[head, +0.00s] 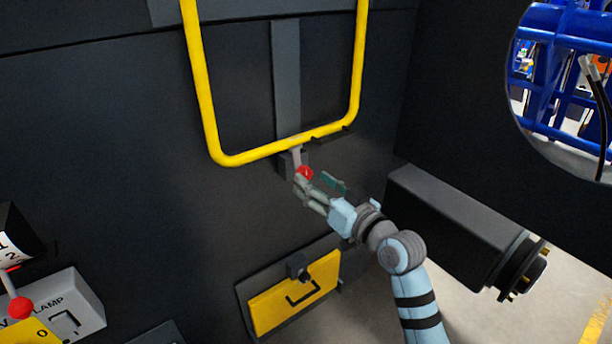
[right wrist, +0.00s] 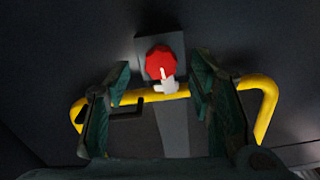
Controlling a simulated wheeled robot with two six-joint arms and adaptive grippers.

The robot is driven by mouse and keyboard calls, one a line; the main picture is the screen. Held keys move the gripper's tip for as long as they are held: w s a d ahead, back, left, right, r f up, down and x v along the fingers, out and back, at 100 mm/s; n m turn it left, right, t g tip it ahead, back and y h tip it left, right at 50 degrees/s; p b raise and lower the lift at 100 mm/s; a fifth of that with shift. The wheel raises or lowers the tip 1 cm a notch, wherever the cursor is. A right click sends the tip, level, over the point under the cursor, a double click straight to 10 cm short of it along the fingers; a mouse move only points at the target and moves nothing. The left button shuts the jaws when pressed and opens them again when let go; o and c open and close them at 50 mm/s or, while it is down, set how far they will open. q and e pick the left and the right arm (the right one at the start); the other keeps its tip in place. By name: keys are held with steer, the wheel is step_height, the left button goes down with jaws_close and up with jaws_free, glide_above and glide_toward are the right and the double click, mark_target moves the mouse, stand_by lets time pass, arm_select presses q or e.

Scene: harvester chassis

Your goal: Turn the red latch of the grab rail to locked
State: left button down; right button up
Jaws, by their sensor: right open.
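The yellow grab rail (head: 205,100) is a U-shaped bar on the dark chassis wall; its lower bar also shows in the right wrist view (right wrist: 264,105). The red latch (head: 304,173) is a small red knob on a grey block just below that bar. In the right wrist view the red latch (right wrist: 158,60) has a pale pointer toward the bar. My right gripper (head: 314,180) is open, with its fingertips close to the latch. In the right wrist view the green finger pads stand on either side of the knob, with gaps; contact is not visible. My left gripper is out of view.
A yellow hatch (head: 265,313) with a black handle is low on the wall. A black box (head: 455,225) juts out right of my right arm. At lower left is a grey lamp panel (head: 85,305) with a red-ball lever (head: 20,306). A round opening is at upper right.

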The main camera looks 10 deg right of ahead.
mark_target(307, 176)
steer(key=x, duration=0.3)
steer(key=shift+a, duration=0.1)
steer(key=shift+w, duration=0.35)
steer(key=shift+a, duration=0.1)
jaws_close()
steer(key=c, duration=1.2)
jaws_free()
steer(key=shift+r+m+p, duration=0.2)
steer(key=shift+m+p, duration=0.3)
steer(key=shift+p, duration=0.15)
steer(key=shift+o, duration=0.2)
steer(key=shift+f, duration=0.1)
steer(key=o, duration=1.2)
steer(key=shift+c, duration=0.2)
